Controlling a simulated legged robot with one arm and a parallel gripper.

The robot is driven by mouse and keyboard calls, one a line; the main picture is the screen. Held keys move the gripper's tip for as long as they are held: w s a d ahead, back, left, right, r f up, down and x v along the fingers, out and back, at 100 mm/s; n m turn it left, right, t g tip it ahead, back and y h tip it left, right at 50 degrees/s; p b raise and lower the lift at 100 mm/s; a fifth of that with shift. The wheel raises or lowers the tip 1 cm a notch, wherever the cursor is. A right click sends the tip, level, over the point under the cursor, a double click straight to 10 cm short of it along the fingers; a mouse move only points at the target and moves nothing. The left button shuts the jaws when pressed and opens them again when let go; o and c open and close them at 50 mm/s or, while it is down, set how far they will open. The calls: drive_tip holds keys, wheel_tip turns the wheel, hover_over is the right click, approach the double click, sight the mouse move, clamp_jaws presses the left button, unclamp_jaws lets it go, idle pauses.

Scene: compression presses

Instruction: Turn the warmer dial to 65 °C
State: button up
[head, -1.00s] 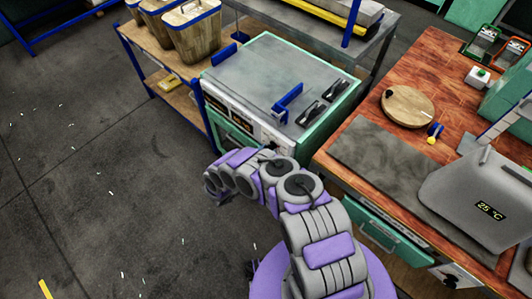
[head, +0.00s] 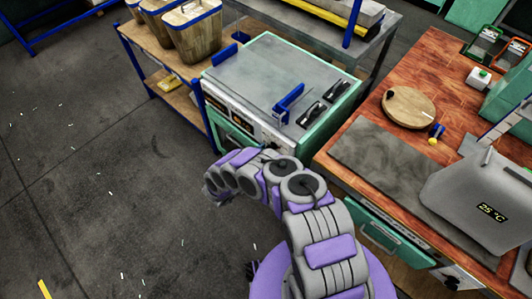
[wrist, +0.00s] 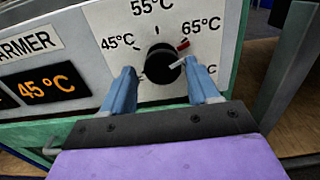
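In the wrist view the black warmer dial (wrist: 160,64) sits on a white panel with 45, 55 and 65 °C marks and a further, partly hidden mark at lower right. A short red mark (wrist: 183,45) lies near 65 °C. A white pointer line shows at the dial's right side, pointing right and slightly up, below the red mark. The warmer display (wrist: 45,85) reads 45 °C. My gripper (wrist: 159,68) is open, its two blue fingers on either side of the dial's lower part; contact cannot be told. In the head view, the warmer (head: 270,75) is partly hidden by my arm.
A wooden bench (head: 440,70) stands right of the warmer, carrying a grey device (head: 475,190) whose display reads 25 °C. A shelf with wooden bins (head: 190,40) stands at the left. Dark floor at left is mostly clear.

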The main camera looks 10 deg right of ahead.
drive_tip(key=shift+o, duration=0.8)
drive_tip(key=shift+s, duration=0.1)
drive_tip(key=b+v, duration=0.1)
drive_tip(key=v, duration=1.6)
drive_tip(key=shift+a+b, duration=0.15)
drive_tip(key=shift+b, duration=0.25)
